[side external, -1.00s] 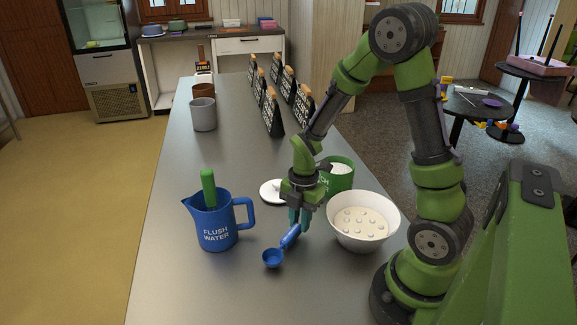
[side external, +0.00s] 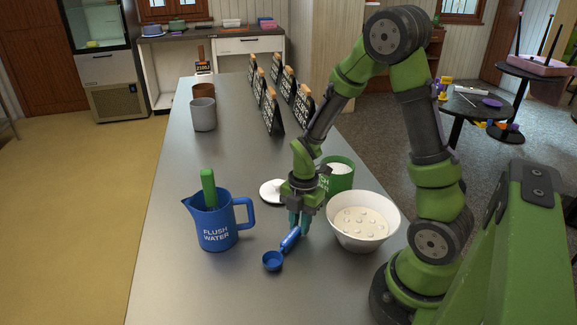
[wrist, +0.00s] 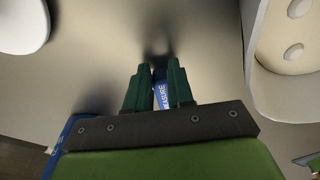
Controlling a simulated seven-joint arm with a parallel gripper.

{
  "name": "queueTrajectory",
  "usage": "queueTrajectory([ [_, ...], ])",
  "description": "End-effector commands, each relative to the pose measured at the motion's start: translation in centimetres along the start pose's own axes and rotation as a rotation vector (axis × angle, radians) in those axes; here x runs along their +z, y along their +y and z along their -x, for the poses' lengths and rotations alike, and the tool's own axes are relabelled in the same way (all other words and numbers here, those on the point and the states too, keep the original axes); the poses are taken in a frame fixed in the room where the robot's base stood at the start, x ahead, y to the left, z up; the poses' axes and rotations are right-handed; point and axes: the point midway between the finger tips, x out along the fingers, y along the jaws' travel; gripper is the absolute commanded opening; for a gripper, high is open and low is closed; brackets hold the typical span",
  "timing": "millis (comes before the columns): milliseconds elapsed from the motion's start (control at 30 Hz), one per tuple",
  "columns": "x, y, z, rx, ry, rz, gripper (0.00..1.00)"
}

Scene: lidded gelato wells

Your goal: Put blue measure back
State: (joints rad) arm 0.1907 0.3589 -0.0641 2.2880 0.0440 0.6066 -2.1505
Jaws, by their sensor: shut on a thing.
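The blue measure (side external: 273,260) is a small scoop with a handle labelled MEASURE, low over the grey counter between the blue jug and the white bowl. My gripper (side external: 293,221) points down and is shut on the far end of its handle. I cannot tell whether the cup touches the counter. In the wrist view the handle (wrist: 162,96) shows between the two green fingers, with the rest of the measure hidden.
The blue FLUSH WATER jug (side external: 217,236), with a green handle standing in it, is left of my gripper. A white bowl (side external: 347,238) of pale contents is close on the right. A green tub (side external: 340,183) and a white lid (side external: 271,191) are behind. Sign boards (side external: 272,112) stand farther back.

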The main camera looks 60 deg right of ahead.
Motion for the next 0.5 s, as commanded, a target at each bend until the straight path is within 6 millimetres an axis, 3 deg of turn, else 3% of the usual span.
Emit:
queueTrajectory([
  [33, 0.01, -0.02, -0.1, -0.001, 0.0, -0.001, 0.0],
  [67, 0.01, -0.01, -0.07, 0.0, 0.0, 0.0, 0.27],
  [100, 0.0, -0.01, -0.06, 0.0, 0.0, 0.0, 0.31],
  [500, 0.0, 0.0, -0.05, 0.0, 0.0, 0.0, 0.32],
])
